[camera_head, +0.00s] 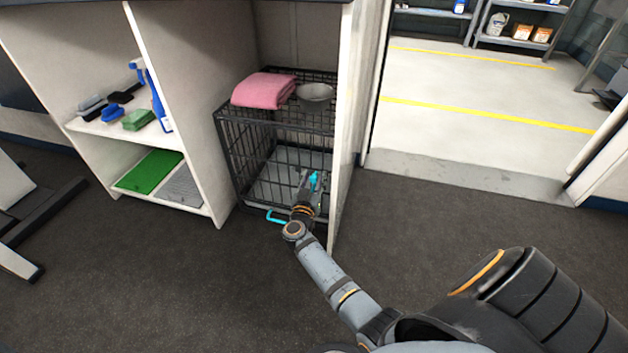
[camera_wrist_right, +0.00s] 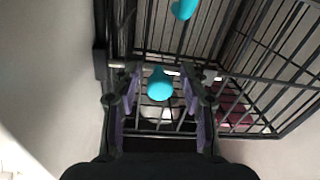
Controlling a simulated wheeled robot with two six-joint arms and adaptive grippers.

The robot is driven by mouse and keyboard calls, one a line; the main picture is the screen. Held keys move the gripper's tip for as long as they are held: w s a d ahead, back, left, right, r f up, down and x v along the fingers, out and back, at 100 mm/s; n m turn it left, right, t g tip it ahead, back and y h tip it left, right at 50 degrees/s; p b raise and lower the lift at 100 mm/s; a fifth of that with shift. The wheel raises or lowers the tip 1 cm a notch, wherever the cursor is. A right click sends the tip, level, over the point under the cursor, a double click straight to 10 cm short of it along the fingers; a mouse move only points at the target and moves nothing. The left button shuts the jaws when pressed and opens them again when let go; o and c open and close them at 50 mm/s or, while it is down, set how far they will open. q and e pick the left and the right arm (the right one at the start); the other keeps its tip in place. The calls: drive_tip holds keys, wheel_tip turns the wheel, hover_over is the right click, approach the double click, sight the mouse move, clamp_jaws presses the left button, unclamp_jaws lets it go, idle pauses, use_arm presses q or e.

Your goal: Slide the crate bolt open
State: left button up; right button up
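The black wire crate (camera_head: 240,150) stands inside the right-hand bay of the white cabinet, its door side facing me. A cyan bolt knob (camera_head: 313,180) shows at the crate's front, by the fingers of my right gripper (camera_head: 318,187). In the right wrist view a rounded cyan knob (camera_wrist_right: 160,84) lies between the two fingers (camera_wrist_right: 162,92), with gaps on both sides. The gripper is open. A second cyan part (camera_wrist_right: 184,8) shows at that view's top edge. A cyan handle (camera_head: 275,217) sits low at the crate's front. My left gripper is out of view.
A folded pink towel (camera_head: 263,90) and a grey bowl (camera_head: 315,92) rest on the crate. The cabinet's right wall (camera_head: 350,130) stands close beside my right gripper. Shelves with brushes and a spray bottle (camera_head: 157,100) are left. Floor in front is clear.

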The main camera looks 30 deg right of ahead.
sight(304, 144)
clamp_jaws()
drive_tip(key=shift+w+a, duration=1.25)
drive_tip(key=shift+w, duration=0.15)
drive_tip(key=shift+o, duration=0.9)
unclamp_jaws()
drive_tip(key=shift+a, duration=0.1)
drive_tip(key=shift+r, duration=0.1)
wheel_tip(304, 144, up, 10)
drive_tip(key=shift+f, duration=0.1)
